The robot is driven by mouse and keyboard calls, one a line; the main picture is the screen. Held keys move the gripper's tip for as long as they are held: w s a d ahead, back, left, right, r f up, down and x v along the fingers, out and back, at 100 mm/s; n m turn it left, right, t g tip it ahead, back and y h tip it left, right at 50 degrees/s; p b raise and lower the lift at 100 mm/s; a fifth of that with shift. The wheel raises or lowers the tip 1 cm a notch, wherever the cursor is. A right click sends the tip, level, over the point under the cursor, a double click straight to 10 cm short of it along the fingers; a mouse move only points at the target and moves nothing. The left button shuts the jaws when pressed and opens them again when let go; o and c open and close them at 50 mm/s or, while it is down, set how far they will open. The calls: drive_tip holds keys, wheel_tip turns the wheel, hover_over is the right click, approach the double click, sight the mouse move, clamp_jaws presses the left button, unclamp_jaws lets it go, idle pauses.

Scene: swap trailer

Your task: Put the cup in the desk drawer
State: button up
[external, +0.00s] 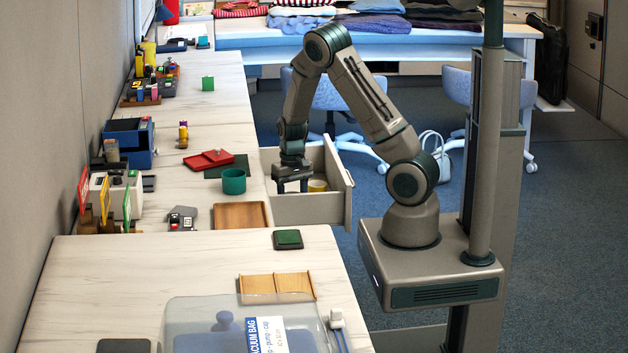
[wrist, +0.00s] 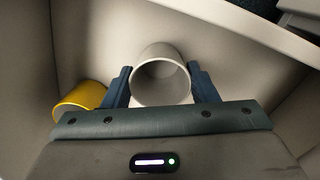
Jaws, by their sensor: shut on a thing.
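A pale grey cup (wrist: 160,97) sits between the two dark blue fingers of my gripper (external: 291,184) in the wrist view, its round mouth facing the camera. My gripper is shut on it, one finger at each side. My gripper points down into the open desk drawer (external: 309,209), below the desk top's edge. The drawer's pale inner walls (wrist: 95,40) surround the cup in the wrist view.
A yellow cup-like thing (external: 317,185) lies in the drawer to the right of my gripper; it shows at left in the wrist view (wrist: 80,98). A green cup (external: 234,181), a wooden tray (external: 239,215) and a red tray (external: 209,160) are on the desk.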

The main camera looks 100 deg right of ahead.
drive_tip(key=o, duration=1)
drive_tip(key=shift+f, duration=0.1)
wheel_tip(320, 180, up, 12)
drive_tip(key=p, duration=0.2)
drive_tip(key=shift+r+p, duration=0.2)
drive_tip(key=shift+p, duration=0.2)
